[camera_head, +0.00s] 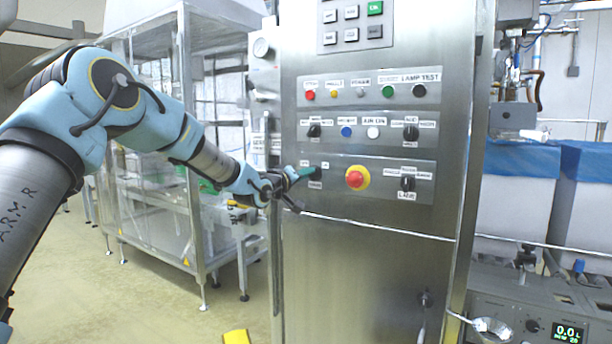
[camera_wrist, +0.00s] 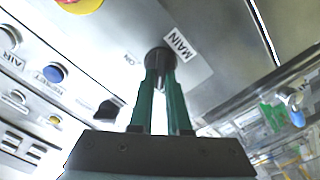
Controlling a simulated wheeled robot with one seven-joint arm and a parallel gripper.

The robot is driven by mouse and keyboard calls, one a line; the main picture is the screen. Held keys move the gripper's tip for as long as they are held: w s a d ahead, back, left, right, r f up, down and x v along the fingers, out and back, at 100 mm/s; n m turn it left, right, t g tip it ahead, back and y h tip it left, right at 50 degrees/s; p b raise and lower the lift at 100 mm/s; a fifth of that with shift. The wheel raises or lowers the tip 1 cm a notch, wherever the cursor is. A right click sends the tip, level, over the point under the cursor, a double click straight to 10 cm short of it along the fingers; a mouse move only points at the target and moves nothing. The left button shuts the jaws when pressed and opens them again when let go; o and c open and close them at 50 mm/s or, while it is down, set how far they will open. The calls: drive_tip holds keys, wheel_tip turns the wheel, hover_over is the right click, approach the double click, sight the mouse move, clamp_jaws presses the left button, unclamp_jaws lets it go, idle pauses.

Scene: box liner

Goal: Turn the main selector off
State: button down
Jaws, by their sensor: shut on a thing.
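The main selector (camera_head: 317,174) is a small black knob at the left of the lowest control row on the steel cabinet. In the wrist view the knob (camera_wrist: 159,55) sits beside a white MAIN label (camera_wrist: 180,43), with an ON marking on its other side. My gripper (camera_head: 307,172) has reached it from the left. In the wrist view the green fingers of my gripper (camera_wrist: 161,78) are shut on the knob, one on each side. The fingers cover part of the knob, so its exact pointer angle cannot be told.
A red emergency button on a yellow collar (camera_head: 357,178) is to the right on the same row. Another black selector (camera_head: 407,184) is farther right. Buttons and selectors fill the rows above. A steel rail (camera_head: 380,228) crosses the cabinet below.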

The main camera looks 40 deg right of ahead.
drive_tip(key=shift+f+n, duration=0.15)
drive_tip(key=shift+n, duration=0.35)
drive_tip(key=c, duration=0.9)
unclamp_jaws()
drive_tip(key=b+v, duration=0.3)
drive_tip(key=v, duration=0.8)
